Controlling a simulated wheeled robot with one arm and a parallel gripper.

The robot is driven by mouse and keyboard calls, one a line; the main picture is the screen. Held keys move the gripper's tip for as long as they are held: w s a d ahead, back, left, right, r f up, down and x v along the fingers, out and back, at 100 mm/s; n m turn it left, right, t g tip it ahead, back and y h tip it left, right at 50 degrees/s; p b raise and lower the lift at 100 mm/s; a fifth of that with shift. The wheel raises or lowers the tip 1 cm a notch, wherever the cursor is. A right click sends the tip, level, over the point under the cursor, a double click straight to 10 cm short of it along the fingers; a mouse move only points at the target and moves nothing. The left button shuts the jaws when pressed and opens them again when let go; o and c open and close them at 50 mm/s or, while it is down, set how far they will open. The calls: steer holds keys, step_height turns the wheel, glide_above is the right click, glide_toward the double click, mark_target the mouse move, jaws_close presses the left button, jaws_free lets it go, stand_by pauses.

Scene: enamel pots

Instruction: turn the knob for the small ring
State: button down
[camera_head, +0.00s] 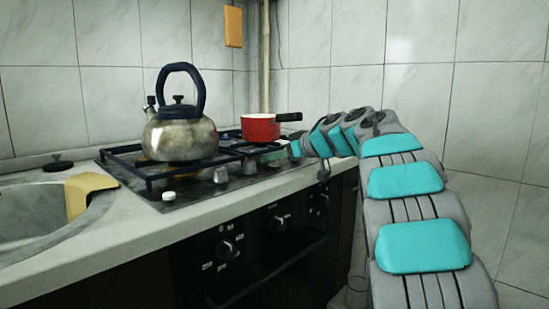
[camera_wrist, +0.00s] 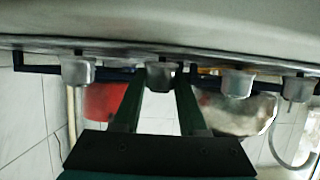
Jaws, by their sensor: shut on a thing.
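The hob (camera_head: 135,178) has a row of grey knobs along its front edge. My gripper (camera_head: 265,158) reaches in from the right over the hob's front edge. In the wrist view, my gripper (camera_wrist: 160,78) has its two dark green fingers on either side of one knob (camera_wrist: 160,74), shut on it. That knob is second from the left in the wrist view, with another knob (camera_wrist: 78,71) to its left and a further knob (camera_wrist: 237,83) to its right. I cannot read any mark for the small ring. The knob's turn angle is not clear.
A red pot (camera_head: 260,128) stands at the far right, close to my gripper. A sink (camera_head: 35,215) is at the left. Oven knobs (camera_head: 226,250) are on the front below the counter.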

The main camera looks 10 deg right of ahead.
steer(key=p, duration=0.2)
steer(key=shift+r+p, duration=0.25)
steer(key=shift+p, duration=0.1)
steer(key=n+y+p, duration=0.1)
steer(key=p, duration=0.1)
steer(key=shift+g+p, duration=0.3)
steer(key=shift+g, duration=0.1)
steer(key=shift+d+g+p, duration=0.1)
steer(key=shift+g+p, duration=0.2)
steer(key=shift+p, duration=0.35)
steer(key=shift+f+n+g+y+p, duration=0.3)
steer(key=shift+n+g+y+p, duration=0.3)
steer(key=shift+n+y, duration=0.4)
steer(key=shift+n+g+y, duration=0.4)
steer(key=shift+n+g, duration=0.3)
steer(key=shift+n, duration=0.1)
steer(key=shift+n+g+y, duration=0.4)
steer(key=shift+n+g, duration=0.4)
steer(key=shift+g, duration=0.1)
steer(key=shift+c, duration=2.3)
jaws_free()
